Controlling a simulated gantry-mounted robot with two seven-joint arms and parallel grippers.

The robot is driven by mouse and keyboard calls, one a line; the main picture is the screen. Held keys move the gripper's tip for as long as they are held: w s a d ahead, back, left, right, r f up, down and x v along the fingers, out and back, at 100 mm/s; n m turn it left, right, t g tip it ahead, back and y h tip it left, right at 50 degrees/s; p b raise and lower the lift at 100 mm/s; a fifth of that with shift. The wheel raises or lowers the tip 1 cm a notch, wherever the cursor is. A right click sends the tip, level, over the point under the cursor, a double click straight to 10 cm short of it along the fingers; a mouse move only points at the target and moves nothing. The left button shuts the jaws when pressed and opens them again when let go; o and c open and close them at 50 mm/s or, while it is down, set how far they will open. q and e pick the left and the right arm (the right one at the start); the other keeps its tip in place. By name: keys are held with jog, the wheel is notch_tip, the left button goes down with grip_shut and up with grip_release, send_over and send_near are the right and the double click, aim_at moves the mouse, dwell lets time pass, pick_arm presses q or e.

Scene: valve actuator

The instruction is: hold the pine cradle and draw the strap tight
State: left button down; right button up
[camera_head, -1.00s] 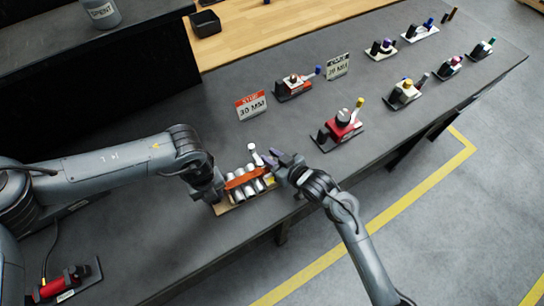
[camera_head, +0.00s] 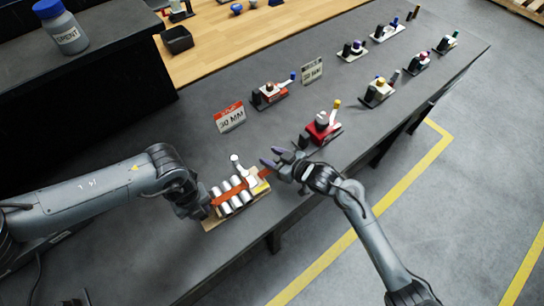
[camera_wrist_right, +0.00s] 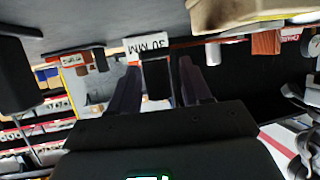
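The pine cradle (camera_head: 238,213) lies on the grey bench and carries several silver cylinders (camera_head: 225,208). An orange strap (camera_head: 222,197) runs over them, and its tail (camera_head: 264,174) sticks out at the cradle's right end. A white-topped lever (camera_head: 236,163) stands at the cradle's far side. My left gripper (camera_head: 197,207) is at the cradle's left end; its fingertips are hidden. My right gripper (camera_head: 274,158) is just beyond the right end. In the right wrist view its fingers (camera_wrist_right: 160,88) are apart, with the strap tail (camera_wrist_right: 266,42) outside them, beside the cradle (camera_wrist_right: 235,14).
A red valve unit (camera_head: 322,130) stands close beyond my right gripper. A 30 MM sign (camera_head: 230,117) and another valve unit (camera_head: 268,95) are behind the cradle. More units stand along the bench to the upper right. The bench's front edge is close to the cradle.

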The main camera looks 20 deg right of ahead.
pick_arm(q)
jog(key=shift+a+f, duration=0.2)
jog(key=shift+f, duration=0.1)
jog(key=shift+s, duration=0.1)
pick_arm(e)
jog(key=v, duration=1.2)
pick_arm(q)
jog(key=c, duration=0.7)
grip_release()
jog(key=shift+d+r, duration=0.1)
jog(key=shift+r, duration=0.1)
jog(key=shift+r, duration=0.15)
